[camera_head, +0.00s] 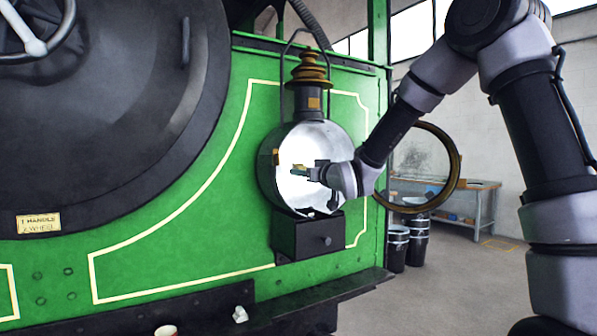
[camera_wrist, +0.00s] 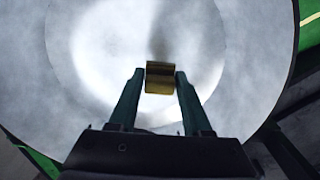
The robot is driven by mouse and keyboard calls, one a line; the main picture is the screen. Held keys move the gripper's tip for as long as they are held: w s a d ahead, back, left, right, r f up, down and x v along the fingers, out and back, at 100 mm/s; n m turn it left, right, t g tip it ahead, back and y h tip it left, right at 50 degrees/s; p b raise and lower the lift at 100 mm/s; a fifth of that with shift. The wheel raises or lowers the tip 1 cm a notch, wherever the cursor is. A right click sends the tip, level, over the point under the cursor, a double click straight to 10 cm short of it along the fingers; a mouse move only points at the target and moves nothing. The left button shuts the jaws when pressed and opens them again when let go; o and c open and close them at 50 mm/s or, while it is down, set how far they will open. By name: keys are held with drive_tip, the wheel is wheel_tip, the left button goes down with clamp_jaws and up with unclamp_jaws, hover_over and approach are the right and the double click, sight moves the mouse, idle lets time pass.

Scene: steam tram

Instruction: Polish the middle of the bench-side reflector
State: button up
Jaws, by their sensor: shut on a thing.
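The reflector (camera_head: 318,140) is a bright round dish inside an open lamp on the green tram front. In the wrist view the reflector (camera_wrist: 90,60) fills most of the picture, with cloudy grey patches and a brighter middle. My gripper (camera_head: 303,170) is in front of the dish near its middle. In the wrist view my gripper (camera_wrist: 160,80) is shut on a small yellow-brown pad (camera_wrist: 160,72), which lies over the dish's middle. I cannot tell whether the pad touches the surface. My wrist hides the dish's lower right part in the head view.
The lamp's round glass door (camera_head: 453,165) stands open at the right, behind my forearm. A brass-coloured chimney (camera_head: 310,72) tops the lamp. A workbench (camera_head: 483,186) and dark bins (camera_head: 398,250) stand behind. A ledge (camera_head: 340,290) runs below, with a small pale object (camera_head: 240,314) near it.

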drive_tip(key=shift+s+d, duration=0.2)
drive_tip(key=shift+s, duration=0.05)
drive_tip(key=v, duration=0.3)
idle(0.4)
idle(0.4)
